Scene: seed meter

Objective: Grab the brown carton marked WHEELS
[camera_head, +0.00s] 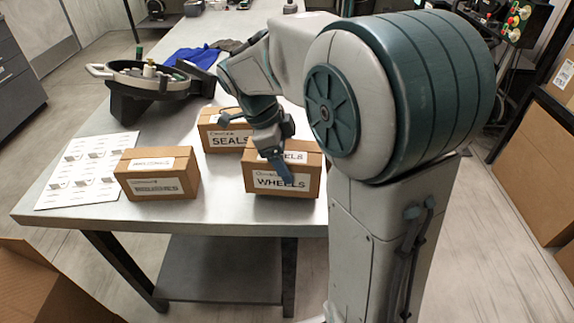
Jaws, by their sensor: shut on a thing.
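The brown carton marked WHEELS (262,183) stands upright near the front edge of the grey table (80,215), left of my arm. My gripper (282,165) is at this carton from above, shut on it, with one finger down over its labelled front face. The other finger is hard to make out behind the carton's top. I cannot tell whether the carton is off the table.
A carton marked SEALS (232,139) stands close behind, and another labelled carton (158,174) stands to the left. A sheet with printed pictures (88,168) lies at the left edge. A dark round device (148,80) and a blue cloth (190,56) are farther back.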

